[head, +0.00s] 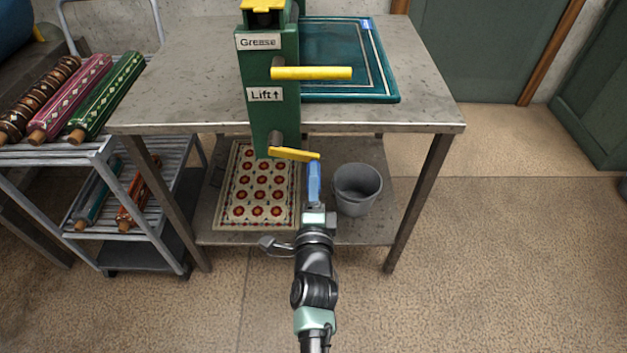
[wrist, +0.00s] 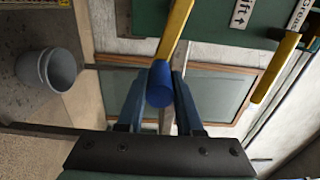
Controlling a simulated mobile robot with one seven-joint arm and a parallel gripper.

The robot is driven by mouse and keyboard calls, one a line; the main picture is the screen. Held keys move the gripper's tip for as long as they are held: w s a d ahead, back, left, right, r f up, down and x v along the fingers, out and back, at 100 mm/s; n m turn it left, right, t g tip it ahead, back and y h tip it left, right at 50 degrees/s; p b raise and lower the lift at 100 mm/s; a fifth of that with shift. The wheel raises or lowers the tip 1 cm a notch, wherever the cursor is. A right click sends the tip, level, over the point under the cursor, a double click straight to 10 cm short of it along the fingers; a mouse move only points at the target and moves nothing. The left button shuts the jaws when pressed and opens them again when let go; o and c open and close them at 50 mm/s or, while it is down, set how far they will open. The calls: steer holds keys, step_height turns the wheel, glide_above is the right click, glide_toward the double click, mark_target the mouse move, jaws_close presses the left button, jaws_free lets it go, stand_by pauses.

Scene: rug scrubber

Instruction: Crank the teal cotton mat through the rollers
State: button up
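The green roller machine (head: 275,115) stands at the table's front, with "Grease" and "Lift" labels. A yellow crank bar (head: 311,73) sits beneath the "Grease" label; a lower yellow crank bar (head: 294,154) sits beneath the "Lift" label. The teal mat (head: 345,60), with a pale inner border, lies flat on the table behind the machine. My gripper (head: 314,170) is at the lower bar's right end. In the wrist view the bar ends in a blue grip (wrist: 160,85) between the fingers, which stand apart with slim gaps. Contact at the fingertips is unclear. The rollers are hidden.
A grey bucket (head: 357,187) and a red-patterned mat (head: 260,188) are on the table's lower shelf (head: 215,225). A rack (head: 100,150) with rolled rugs stands left. The floor to the right is clear.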

jaws_close()
step_height(320, 180, up, 5)
steer(key=p, duration=0.4)
steer(key=shift+a+f+p, duration=0.1)
steer(key=shift+a+p, duration=0.05)
steer(key=shift+p, duration=0.15)
steer(key=p, duration=0.1)
steer(key=r+p, duration=0.1)
steer(key=shift+a+r+p, duration=0.3)
steer(key=shift+a+p, duration=0.1)
steer(key=a+r+p, duration=0.2)
steer(key=p, duration=0.2)
